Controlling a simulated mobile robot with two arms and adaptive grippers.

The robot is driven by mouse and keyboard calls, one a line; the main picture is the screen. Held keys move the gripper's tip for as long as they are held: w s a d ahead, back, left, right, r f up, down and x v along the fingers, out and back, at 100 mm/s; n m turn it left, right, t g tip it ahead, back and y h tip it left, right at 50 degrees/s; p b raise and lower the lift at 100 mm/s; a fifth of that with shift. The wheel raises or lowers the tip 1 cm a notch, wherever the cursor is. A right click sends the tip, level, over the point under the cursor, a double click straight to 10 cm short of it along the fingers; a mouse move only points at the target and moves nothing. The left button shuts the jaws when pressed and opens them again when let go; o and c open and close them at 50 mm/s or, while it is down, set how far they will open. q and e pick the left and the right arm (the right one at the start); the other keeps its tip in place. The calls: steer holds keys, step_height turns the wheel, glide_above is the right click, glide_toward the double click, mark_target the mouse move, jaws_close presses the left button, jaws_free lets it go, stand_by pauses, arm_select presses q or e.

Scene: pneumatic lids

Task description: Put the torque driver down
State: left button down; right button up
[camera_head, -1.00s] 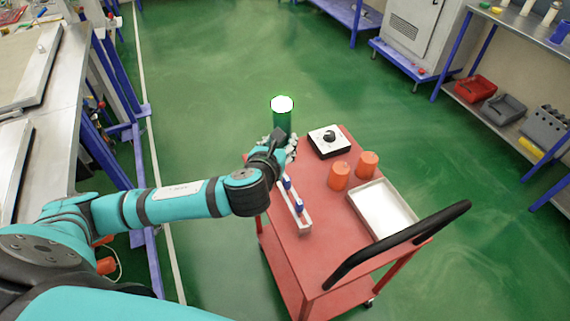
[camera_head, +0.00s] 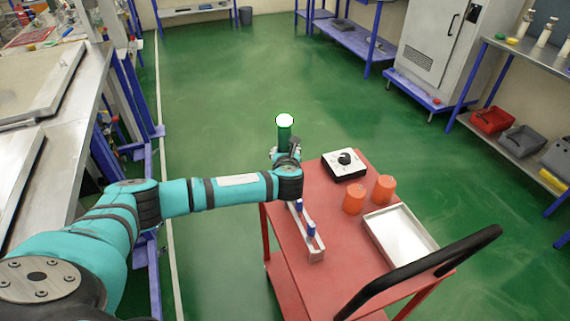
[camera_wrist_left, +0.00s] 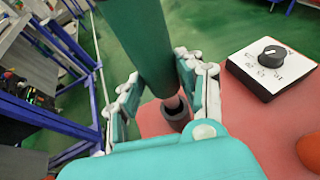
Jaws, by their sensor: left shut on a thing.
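The torque driver (camera_head: 285,134) is a thick green cylinder with a white top end. My left gripper (camera_head: 287,153) is shut on it and holds it about upright over the far left edge of the red cart (camera_head: 328,243). In the left wrist view the dark green handle (camera_wrist_left: 140,38) runs down between the fingers (camera_wrist_left: 165,88). A thin shaft and a dark ring-shaped part (camera_wrist_left: 178,112) show at its lower end, above or on the red top. I cannot tell whether the tip touches the cart. My right gripper is not in view.
On the cart stand a dial box (camera_head: 344,164), two orange cups (camera_head: 354,199) (camera_head: 384,189), a white tray (camera_head: 402,238) and a narrow rack (camera_head: 314,249) with blue pieces. A black handle (camera_head: 420,270) crosses the near right. Some red top between them is bare.

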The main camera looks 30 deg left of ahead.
arm_select(q)
steer(key=shift+f, duration=2.3)
steer(key=c, duration=0.8)
jaws_free()
steer(key=shift+f, duration=0.1)
steer(key=shift+s+d, duration=0.1)
steer(key=v, duration=1.2)
